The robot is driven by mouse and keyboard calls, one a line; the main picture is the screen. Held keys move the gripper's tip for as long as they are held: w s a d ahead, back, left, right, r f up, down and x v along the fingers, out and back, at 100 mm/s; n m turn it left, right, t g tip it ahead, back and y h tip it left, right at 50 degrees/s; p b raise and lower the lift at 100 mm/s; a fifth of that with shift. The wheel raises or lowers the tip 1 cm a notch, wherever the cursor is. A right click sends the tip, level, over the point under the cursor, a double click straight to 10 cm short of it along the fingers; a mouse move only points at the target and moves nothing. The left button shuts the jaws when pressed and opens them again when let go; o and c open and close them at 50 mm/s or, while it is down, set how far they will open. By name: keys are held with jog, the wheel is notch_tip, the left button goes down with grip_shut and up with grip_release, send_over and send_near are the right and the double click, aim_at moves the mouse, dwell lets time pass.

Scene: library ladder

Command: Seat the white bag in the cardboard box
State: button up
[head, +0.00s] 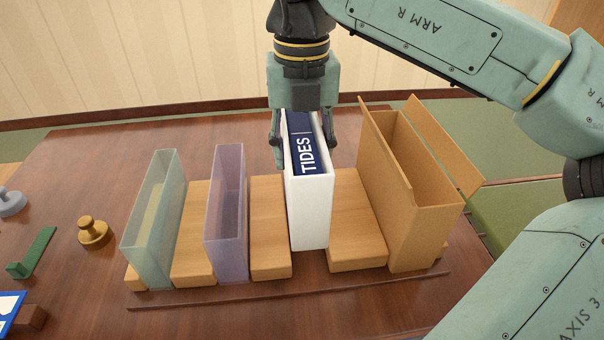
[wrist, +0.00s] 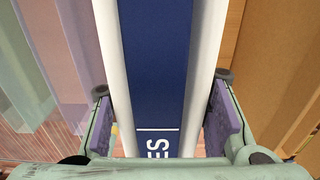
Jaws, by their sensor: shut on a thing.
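The white bag (head: 310,215) looks like a rigid, upright, open-topped white case with a blue book (head: 303,150) marked "TIDES" inside. My gripper (head: 303,152) points down, with one finger on each side of the case, shut on its side walls. The wrist view shows the blue book (wrist: 160,70) between the white walls (wrist: 205,60). The case is between two wooden blocks; its lower front edge shows higher than theirs, and whether it is lifted or set back I cannot tell. The cardboard box (head: 428,235) stands open at the right, flaps up.
A wooden block (head: 355,225) lies between the white case and the cardboard box. Left are another block (head: 270,230), a purple clear case (head: 226,225) and a green clear case (head: 155,225). A brass knob (head: 94,233) stands at the left.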

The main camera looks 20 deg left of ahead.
aim_at(302, 128)
notch_tip(302, 128, up, 11)
jog(key=p, duration=0.3)
notch_tip(302, 128, down, 8)
jog(key=b, duration=0.5)
jog(key=shift+r, duration=0.1)
jog(key=shift+r, duration=0.1)
